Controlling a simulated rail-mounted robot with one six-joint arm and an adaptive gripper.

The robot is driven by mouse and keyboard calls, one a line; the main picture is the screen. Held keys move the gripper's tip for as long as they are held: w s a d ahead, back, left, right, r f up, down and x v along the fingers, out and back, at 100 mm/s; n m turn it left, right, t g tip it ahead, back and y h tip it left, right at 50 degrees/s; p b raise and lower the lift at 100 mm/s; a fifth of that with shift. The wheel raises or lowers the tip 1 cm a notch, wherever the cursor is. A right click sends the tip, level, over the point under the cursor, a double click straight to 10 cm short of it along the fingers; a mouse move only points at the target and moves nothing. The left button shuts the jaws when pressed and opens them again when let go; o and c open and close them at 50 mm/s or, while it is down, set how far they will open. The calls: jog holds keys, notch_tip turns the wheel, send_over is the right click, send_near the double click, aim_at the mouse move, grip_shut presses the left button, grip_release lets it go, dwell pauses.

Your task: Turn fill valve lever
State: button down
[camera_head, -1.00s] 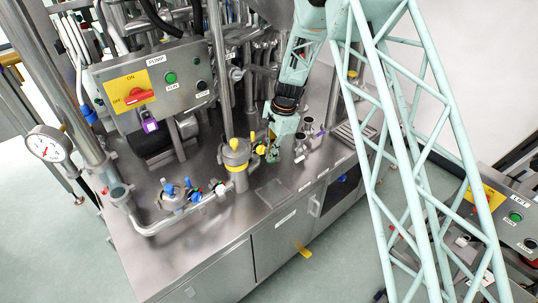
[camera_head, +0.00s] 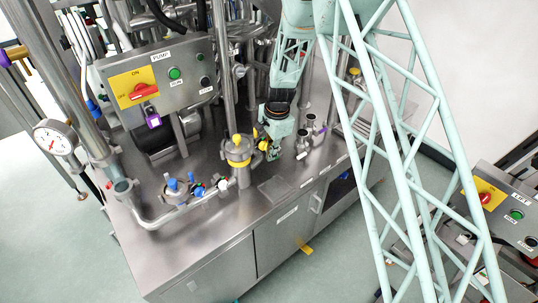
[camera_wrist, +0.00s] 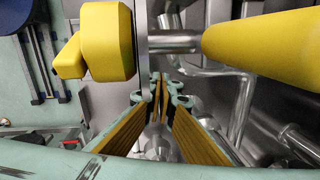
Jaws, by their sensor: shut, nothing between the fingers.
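A small yellow lever part (camera_head: 262,144) shows on the pipework just right of the yellow-topped canister (camera_head: 238,150), partly hidden by my gripper. My gripper (camera_head: 275,154) points down right beside it, over the steel counter. In the wrist view my gripper (camera_wrist: 160,83) is shut and empty, its fingertips together. A large yellow rounded bar (camera_wrist: 265,45) lies to the upper right of the fingertips. A blocky yellow part (camera_wrist: 106,42) is to their upper left. Which of these is the fill valve lever I cannot tell. Contact with the fingers is not clear.
The pump box (camera_head: 160,80) with a red switch stands behind left. A blue-topped valve cluster (camera_head: 180,190) and a pressure gauge (camera_head: 53,137) are at the left. Steel cups (camera_head: 306,135) stand right of my gripper. The counter front is mostly clear.

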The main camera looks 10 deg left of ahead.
jog(key=shift+s+a+f, duration=0.2)
jog(key=shift+s+f, duration=0.1)
jog(key=shift+f, duration=0.2)
jog(key=shift+r, duration=0.15)
dwell(0.4)
notch_tip(320, 180, up, 12)
jog(key=d, duration=0.1)
jog(key=shift+s+f, duration=0.2)
jog(key=shift+s, duration=0.25)
dwell(0.4)
jog(key=shift+d+r, duration=0.1)
jog(key=shift+d, duration=0.05)
dwell(0.4)
